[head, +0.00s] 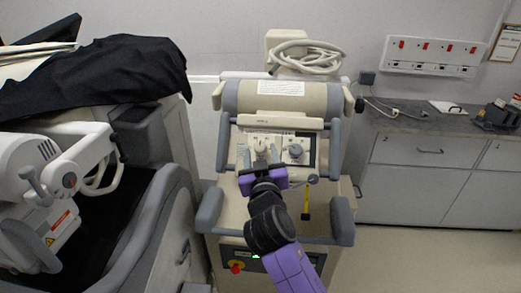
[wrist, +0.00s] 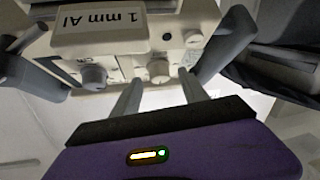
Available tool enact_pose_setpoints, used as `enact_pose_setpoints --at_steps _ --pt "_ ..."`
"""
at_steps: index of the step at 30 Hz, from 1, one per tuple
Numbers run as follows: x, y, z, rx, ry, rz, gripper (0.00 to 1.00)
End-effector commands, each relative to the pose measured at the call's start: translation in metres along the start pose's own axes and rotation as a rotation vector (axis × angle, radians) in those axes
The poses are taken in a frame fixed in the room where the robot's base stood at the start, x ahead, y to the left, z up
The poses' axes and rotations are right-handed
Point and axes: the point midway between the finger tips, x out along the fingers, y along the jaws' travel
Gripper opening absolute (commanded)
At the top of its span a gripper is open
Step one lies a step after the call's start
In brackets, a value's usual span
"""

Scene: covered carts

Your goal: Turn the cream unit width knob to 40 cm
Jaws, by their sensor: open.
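The cream unit (head: 280,100) stands in the middle of the head view, with a control panel facing me. A round grey knob (head: 295,151) shows at the panel's right. In the wrist view two knobs stick out of the cream housing, a grey one (wrist: 94,77) at left and a paler one (wrist: 159,70) in the middle. I cannot tell which is the width knob, and no scale reading is legible. My purple gripper (head: 262,158) covers the panel's middle. In the wrist view my gripper (wrist: 160,86) is open, its fingers spread to either side of the paler knob; contact is unclear.
A grey and white machine under a black cloth (head: 120,70) stands close at left. Grey handles (head: 341,215) flank the cream unit's front. A coiled hose (head: 307,57) lies on top. A counter (head: 430,125) stands at right, with open floor before it.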

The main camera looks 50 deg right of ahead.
Motion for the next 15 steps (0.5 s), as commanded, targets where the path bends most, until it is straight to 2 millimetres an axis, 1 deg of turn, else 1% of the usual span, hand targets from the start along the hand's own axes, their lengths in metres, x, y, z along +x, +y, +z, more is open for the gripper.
enact_pose_setpoints --at_steps 3,11,12,14,15 --pt "0.0076 0.0006 -0.0002 0.0 -0.001 0.001 0.52" --pt "0.0094 0.0003 0.0006 0.0 0.0 0.0 0.52" --pt "0.0093 0.0002 0.0006 0.0 0.0 0.0 0.5" --pt "0.0093 0.0002 0.0005 0.0 0.0 0.0 0.38" --pt "0.0092 0.0002 0.0005 0.0 0.0 0.0 0.3"
